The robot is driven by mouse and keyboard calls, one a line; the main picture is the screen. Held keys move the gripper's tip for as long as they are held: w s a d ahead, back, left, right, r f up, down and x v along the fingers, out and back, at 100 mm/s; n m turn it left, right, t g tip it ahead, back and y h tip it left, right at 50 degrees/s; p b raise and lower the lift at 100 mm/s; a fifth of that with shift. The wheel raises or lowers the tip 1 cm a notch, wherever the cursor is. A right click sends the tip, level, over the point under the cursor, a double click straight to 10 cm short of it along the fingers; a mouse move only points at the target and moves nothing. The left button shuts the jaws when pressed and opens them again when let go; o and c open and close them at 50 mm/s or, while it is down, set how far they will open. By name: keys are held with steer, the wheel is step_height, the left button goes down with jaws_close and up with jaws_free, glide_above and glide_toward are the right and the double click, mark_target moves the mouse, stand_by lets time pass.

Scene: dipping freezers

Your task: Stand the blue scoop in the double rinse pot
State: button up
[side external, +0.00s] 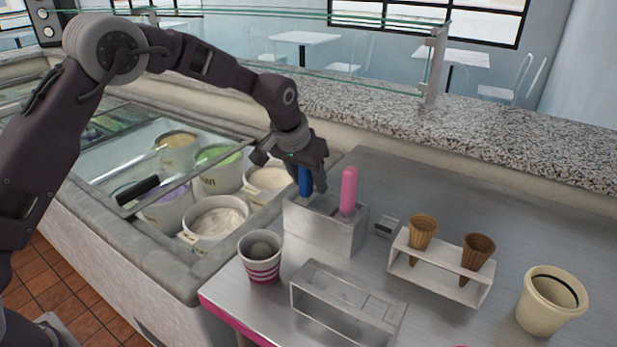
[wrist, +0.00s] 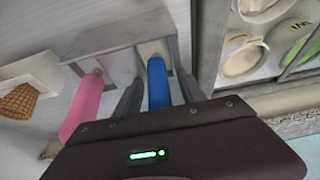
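The double rinse pot (side external: 322,232) is a metal box with two openings, standing on the steel counter. The blue scoop (side external: 305,182) stands roughly upright in its left compartment; only its handle shows, and its lower end is hidden inside. My gripper (side external: 296,175) is right above that compartment, pointing down, with its fingers on either side of the blue handle. In the wrist view, the blue handle (wrist: 158,84) lies between the two dark fingers, with narrow gaps on both sides, so the gripper looks open. The pot's openings also show there (wrist: 120,62).
A pink-handled scoop (side external: 348,190) stands in the pot's right compartment. A striped cup (side external: 262,262) and an empty clear rack (side external: 345,309) stand in front. A cone holder (side external: 440,274) and a cream pot (side external: 548,302) are right. Ice cream tubs (side external: 214,220) are left.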

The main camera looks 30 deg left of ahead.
steer(key=s+a+f+v, duration=0.1)
steer(key=s+a+v, duration=0.15)
steer(key=v, duration=1.15)
steer(key=s+a+r, duration=0.1)
steer(key=s+r, duration=0.2)
steer(key=s, duration=0.4)
steer(key=s+a+r, duration=0.1)
steer(key=s+r, duration=0.2)
steer(key=s, duration=0.4)
steer(key=s+f, duration=0.2)
steer(key=s, duration=0.7)
steer(key=s+a+f+t, duration=0.1)
steer(key=s+f, duration=0.1)
steer(key=s, duration=0.8)
steer(key=shift+a+f, duration=0.2)
steer(key=shift+f, duration=0.15)
steer(key=shift+w, duration=0.1)
steer(key=shift+c, duration=0.5)
